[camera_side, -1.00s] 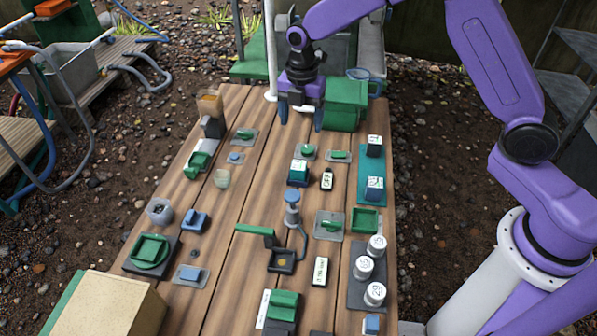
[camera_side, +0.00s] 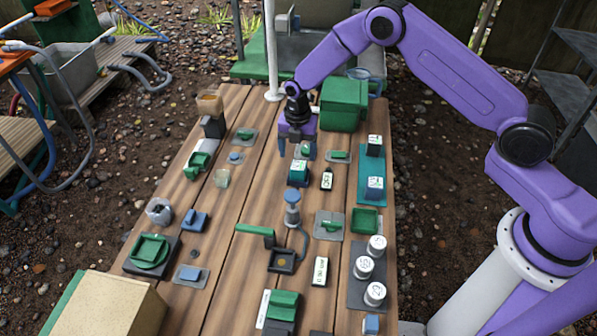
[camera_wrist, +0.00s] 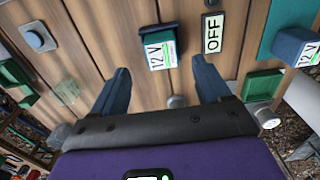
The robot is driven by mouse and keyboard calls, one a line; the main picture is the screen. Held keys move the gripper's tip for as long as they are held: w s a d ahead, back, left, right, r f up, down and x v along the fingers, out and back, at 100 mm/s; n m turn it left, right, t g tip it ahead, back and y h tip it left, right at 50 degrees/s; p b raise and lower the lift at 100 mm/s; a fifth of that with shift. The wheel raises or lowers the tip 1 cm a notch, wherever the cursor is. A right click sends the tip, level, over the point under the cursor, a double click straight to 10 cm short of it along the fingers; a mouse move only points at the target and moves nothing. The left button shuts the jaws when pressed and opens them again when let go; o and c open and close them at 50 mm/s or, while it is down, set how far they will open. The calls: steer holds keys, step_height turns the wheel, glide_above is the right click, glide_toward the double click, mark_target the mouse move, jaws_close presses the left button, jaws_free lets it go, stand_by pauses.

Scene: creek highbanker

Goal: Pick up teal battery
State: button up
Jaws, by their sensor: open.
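The teal battery (camera_side: 298,174), a small block with a white label, stands on the wooden table near its middle, in or against a dark blue base. In the wrist view the battery (camera_wrist: 160,50) shows a "12 V" label and lies beyond the fingertips, roughly centred between them. My gripper (camera_side: 298,152) is open and empty, with its blue fingers pointing down just behind and above the battery. In the wrist view my gripper (camera_wrist: 162,72) has its two fingers wide apart. I cannot tell the exact height gap.
An "OFF" label block (camera_side: 327,179) stands right of the battery. Two other batteries, one dark (camera_side: 374,146) and one blue (camera_side: 374,187), stand on a teal mat (camera_side: 362,167). A blue-knobbed post (camera_side: 292,208) rises in front. A green box (camera_side: 343,104) is behind right.

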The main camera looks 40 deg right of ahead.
mark_target(298, 165)
steer(key=shift+s+f, duration=0.1)
steer(key=shift+f, duration=3.1)
steer(key=shift+c, duration=0.3)
steer(key=c, duration=1.2)
steer(key=shift+r, duration=0.1)
